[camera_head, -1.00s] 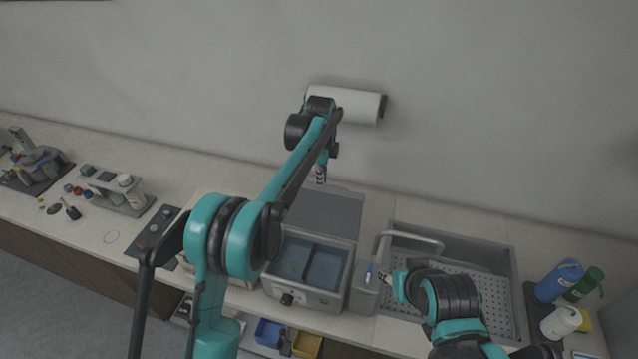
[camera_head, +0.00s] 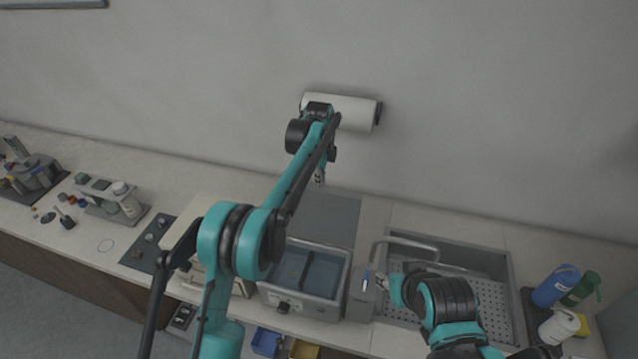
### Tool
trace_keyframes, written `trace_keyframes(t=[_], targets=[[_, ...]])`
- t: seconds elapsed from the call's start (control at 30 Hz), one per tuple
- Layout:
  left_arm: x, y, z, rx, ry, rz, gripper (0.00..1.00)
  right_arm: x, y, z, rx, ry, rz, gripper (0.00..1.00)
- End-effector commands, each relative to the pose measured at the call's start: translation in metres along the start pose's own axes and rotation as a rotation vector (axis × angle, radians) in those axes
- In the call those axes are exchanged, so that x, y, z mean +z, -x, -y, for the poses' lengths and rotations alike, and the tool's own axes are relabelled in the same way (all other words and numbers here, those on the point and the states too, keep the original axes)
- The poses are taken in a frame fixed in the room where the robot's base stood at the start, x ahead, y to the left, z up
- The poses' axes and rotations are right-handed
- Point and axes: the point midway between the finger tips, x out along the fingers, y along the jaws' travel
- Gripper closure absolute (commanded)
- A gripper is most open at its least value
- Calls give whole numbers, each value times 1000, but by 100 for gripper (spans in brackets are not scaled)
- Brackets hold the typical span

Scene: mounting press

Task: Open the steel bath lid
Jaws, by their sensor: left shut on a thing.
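The steel bath (camera_head: 333,308) is a grey box on the counter, with its two-part inside open to view. Its grey lid (camera_head: 338,218) stands swung back behind the bath, toward the wall. My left gripper (camera_head: 319,180) is at the lid's far edge, shut on the lid, though the exact grip is small and partly hidden by my arm. My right gripper (camera_head: 382,283) is low, between the bath and the sink; its fingers are too small to read.
A sink (camera_head: 500,262) with a perforated tray and faucet (camera_head: 410,242) is right of the bath. Bottles (camera_head: 556,287) stand further right. A paper roll (camera_head: 343,112) hangs on the wall behind my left arm. A dark panel (camera_head: 150,243) and small tools lie left.

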Motion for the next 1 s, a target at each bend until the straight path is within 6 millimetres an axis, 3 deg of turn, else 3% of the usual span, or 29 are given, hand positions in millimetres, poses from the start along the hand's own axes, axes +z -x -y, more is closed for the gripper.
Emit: trace_keyframes(t=[0.03,0.13,0.17,0.53,0.67,1.0], targets=[[-6,-20,-1,8,-5,-6,100,3,-4,0,0,0,0,60],[-6,-20,-1,8,-5,-6,72,3,-4,0,0,0,0,60],[-6,-20,-1,8,-5,-6,69,3,-4,0,0,0,0,60],[-6,-13,-1,5,-5,-7,67,3,-4,0,0,0,0,60],[-6,8,-4,1,-5,-7,67,2,-4,0,0,0,0,60],[-3,93,-13,-8,-1,-1,67,1,-1,0,0,0,0,60]])
